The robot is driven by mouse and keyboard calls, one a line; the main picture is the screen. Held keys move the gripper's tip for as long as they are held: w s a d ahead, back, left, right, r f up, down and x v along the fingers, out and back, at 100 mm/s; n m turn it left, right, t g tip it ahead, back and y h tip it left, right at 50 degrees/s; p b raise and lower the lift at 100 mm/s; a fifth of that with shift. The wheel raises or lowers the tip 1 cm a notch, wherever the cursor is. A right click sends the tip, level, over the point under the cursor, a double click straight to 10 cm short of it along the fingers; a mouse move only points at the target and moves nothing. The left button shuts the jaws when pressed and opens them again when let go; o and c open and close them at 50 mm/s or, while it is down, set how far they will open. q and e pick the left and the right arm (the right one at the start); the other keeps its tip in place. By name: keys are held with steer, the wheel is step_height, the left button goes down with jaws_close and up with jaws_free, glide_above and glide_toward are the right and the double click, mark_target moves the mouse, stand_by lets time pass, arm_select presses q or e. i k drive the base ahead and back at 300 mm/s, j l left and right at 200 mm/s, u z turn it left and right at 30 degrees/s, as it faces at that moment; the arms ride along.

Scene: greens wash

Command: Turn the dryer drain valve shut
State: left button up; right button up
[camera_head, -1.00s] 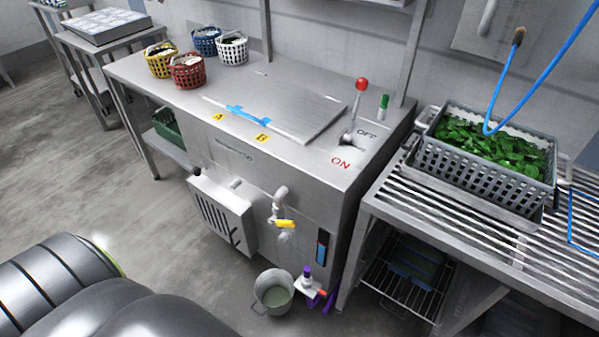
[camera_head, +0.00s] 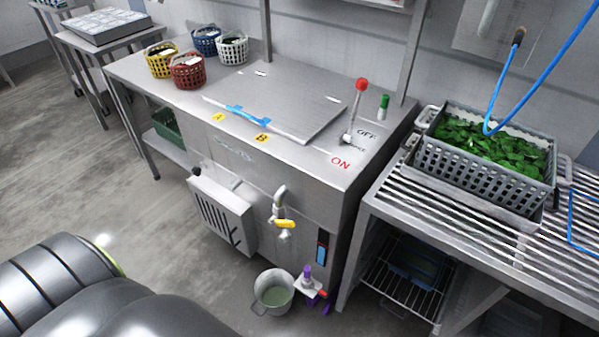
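The dryer (camera_head: 290,185) is a steel cabinet with a flat lid (camera_head: 282,98) and a blue handle. Its drain valve has a yellow lever (camera_head: 285,224) on a grey spout (camera_head: 279,198) low on the front face. The lever lies roughly crosswise to the spout, pointing right; I cannot tell from this whether it is open or shut. A grey bucket (camera_head: 273,292) stands on the floor below the spout, with greenish liquid in it. Neither of my grippers is in view; a dark rounded part of my own body fills the lower left.
A red-knobbed lever (camera_head: 361,85) stands on the dryer top beside the ON and OFF marks. A purple-capped bottle (camera_head: 308,275) is near the bucket. A slatted table (camera_head: 470,235) with a crate of greens (camera_head: 485,175) stands right. The floor (camera_head: 110,215) at left is clear.

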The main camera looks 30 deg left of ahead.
mark_target(279, 223)
steer(key=u, duration=1.15)
